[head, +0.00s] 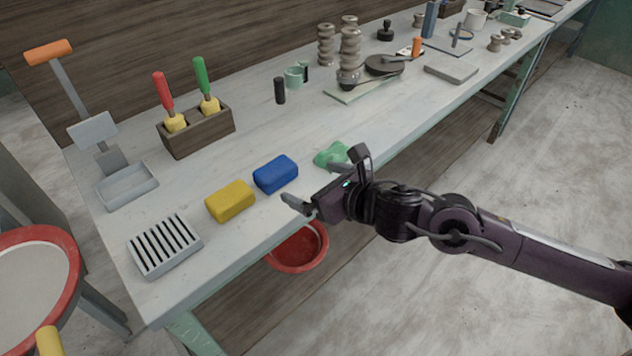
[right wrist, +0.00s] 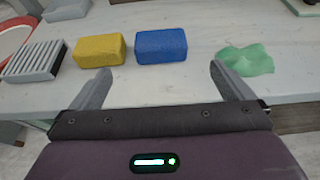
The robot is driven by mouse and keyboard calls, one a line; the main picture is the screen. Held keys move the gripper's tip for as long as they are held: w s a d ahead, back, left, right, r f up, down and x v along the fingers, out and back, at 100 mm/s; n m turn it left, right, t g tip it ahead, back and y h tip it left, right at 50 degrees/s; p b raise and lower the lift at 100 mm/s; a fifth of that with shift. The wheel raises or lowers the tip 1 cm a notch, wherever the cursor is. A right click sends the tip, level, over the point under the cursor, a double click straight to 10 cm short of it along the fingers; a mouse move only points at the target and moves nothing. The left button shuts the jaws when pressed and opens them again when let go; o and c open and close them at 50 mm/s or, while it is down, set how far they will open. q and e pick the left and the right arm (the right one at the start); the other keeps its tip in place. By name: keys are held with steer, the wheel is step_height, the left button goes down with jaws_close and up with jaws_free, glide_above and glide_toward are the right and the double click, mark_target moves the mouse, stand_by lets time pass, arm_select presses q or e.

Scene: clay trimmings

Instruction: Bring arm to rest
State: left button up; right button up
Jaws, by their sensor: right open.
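My right arm comes in from the right in the head view. Its gripper (head: 316,184) is open and empty at the bench's front edge, in front of the blue block and the green lump. In the right wrist view the two fingers of the gripper (right wrist: 158,85) are spread wide with nothing between them. My left gripper is not in view.
On the bench (head: 255,135) lie a yellow block (head: 230,201), a blue block (head: 275,174), a green clay lump (head: 331,155) and a slotted grey tray (head: 164,246). A red bucket (head: 300,250) stands below the front edge. Open floor lies at right.

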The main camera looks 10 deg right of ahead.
steer(key=s+a+m+h, duration=0.1)
steer(key=s+a+m, duration=0.2)
steer(key=m, duration=0.6)
steer(key=s+d+f+m+g+h, duration=0.35)
steer(key=s+d+f+m, duration=0.4)
steer(key=m, duration=0.85)
steer(key=s+d+f+m+g+h, duration=0.4)
steer(key=s+d+m, duration=0.55)
steer(key=m, duration=0.75)
step_height(320, 180, down, 29)
steer(key=s+n+g, duration=0.1)
steer(key=s, duration=0.1)
steer(key=s+d+f+g+p, duration=0.1)
steer(key=s+d+f, duration=0.1)
steer(key=s+f, duration=1.7)
steer(key=shift+s+d, duration=0.4)
